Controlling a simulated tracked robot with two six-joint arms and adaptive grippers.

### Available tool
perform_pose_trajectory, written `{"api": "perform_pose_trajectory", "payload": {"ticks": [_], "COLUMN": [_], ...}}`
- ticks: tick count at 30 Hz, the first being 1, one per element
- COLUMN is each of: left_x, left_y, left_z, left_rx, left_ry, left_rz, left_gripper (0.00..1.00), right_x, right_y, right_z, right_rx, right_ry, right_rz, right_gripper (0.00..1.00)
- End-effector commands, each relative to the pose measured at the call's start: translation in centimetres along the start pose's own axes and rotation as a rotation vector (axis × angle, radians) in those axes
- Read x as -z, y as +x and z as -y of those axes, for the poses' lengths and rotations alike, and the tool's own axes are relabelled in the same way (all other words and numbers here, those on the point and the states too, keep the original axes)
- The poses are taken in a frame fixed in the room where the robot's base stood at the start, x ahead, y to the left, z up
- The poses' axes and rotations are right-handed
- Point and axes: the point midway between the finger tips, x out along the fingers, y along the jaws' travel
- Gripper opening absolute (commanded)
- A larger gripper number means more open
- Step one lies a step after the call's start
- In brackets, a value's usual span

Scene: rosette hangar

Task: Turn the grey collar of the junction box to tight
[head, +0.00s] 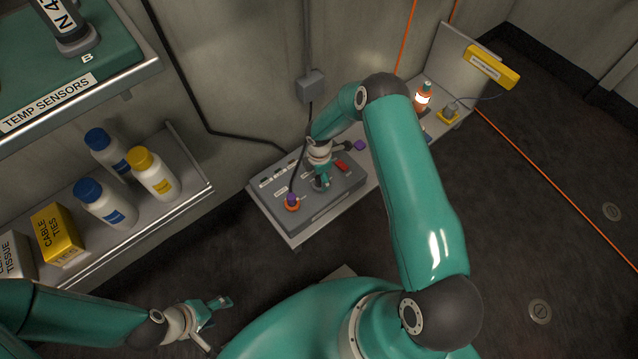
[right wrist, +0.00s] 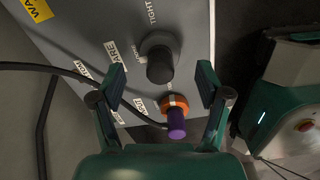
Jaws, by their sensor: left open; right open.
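The junction box (head: 318,211) is a grey panel with printed labels on the bench; it also shows in the right wrist view (right wrist: 78,28). In that view, a dark grey collar (right wrist: 159,57) stands below the printed word TIGHT. An orange collar with a purple plug (right wrist: 177,118) is close beside it. My right gripper (right wrist: 160,72) is open, its fingers on either side of the dark collar in the picture; I cannot tell if they touch it. In the head view my right gripper (head: 321,180) hides that collar. My left gripper (head: 212,316) is open and empty, away from the box.
A black cable (right wrist: 45,67) runs across the box. A red part (head: 342,167) and a purple part (head: 360,146) are at the box's far side. An orange-and-white lamp (head: 423,97) stands further along the bench. Shelves with bottles (head: 104,203) are at left.

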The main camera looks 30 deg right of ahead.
Motion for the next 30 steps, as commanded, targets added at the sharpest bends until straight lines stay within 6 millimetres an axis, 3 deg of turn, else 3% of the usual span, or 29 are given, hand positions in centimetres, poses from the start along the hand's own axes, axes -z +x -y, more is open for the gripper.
{"api": "perform_pose_trajectory", "payload": {"ticks": [1,6,19,30], "left_x": [0.0,0.0,0.0,0.0], "left_y": [0.5,0.9,1.0,1.0], "left_z": [0.2,0.3,0.4,0.4], "left_rx": [0.0,0.0,0.0,0.0], "left_ry": [0.0,0.0,0.0,0.0], "left_rz": [0.0,0.0,0.0,0.0], "left_gripper": [0.57,0.57,0.57,0.57], "right_x": [0.0,0.0,0.1,0.1], "right_y": [1.2,3.2,4.0,4.0], "right_z": [0.1,0.0,0.0,0.0], "right_rx": [0.002,0.0,-0.001,0.0], "right_ry": [0.001,0.001,0.0,0.0], "right_rz": [-0.001,-0.001,-0.001,-0.001], "right_gripper": [0.76,0.76,0.76,0.16]}}
